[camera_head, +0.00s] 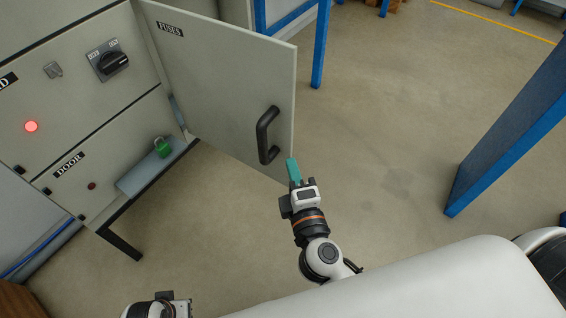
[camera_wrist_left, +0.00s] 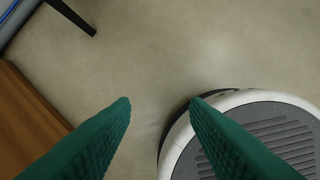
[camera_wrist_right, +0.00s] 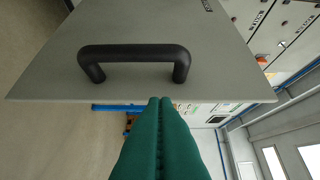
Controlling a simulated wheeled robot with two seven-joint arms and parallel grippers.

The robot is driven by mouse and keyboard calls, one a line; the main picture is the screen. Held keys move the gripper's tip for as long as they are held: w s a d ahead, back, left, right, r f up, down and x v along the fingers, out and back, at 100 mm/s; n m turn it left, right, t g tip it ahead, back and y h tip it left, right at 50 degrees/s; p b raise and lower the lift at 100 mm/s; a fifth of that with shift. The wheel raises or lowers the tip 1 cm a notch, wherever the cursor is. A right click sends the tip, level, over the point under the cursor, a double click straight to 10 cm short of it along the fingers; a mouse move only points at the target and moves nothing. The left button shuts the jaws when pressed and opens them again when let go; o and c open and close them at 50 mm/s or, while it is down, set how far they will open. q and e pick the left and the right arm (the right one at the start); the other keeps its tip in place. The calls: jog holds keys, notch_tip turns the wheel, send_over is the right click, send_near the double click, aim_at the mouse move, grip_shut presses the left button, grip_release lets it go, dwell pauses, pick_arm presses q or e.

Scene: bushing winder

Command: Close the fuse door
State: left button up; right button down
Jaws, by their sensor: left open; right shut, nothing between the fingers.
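The fuse door (camera_head: 215,75) is a light grey panel marked FUSES, swung open from the cabinet (camera_head: 95,65) on its left. Its black handle (camera_head: 266,135) is near the free edge; the door (camera_wrist_right: 150,35) and handle (camera_wrist_right: 134,53) also show in the right wrist view. My right gripper (camera_head: 293,165) is shut and empty, beside the door's lower free corner. In the right wrist view its green fingertips (camera_wrist_right: 160,101) are together, just below the door's edge in the picture; contact cannot be told. My left gripper (camera_wrist_left: 160,101) is open and empty above the floor.
A green padlock (camera_head: 162,147) is at a small ledge (camera_head: 150,168) below the cabinet. A blue post (camera_head: 510,135) stands at the right, and a blue frame (camera_head: 321,45) behind the door. The floor (camera_head: 390,120) between them is clear.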

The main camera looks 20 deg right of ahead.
aim_at(280, 122)
pick_arm(q)
notch_tip(280, 122, down, 6)
jog(key=s+p, duration=0.1)
jog(key=p, duration=0.1)
jog(key=shift+s, duration=0.2)
pick_arm(e)
jog(key=w, duration=0.6)
jog(key=w+d, duration=0.1)
jog(key=w, duration=0.3)
pick_arm(q)
jog(key=shift+f, duration=0.1)
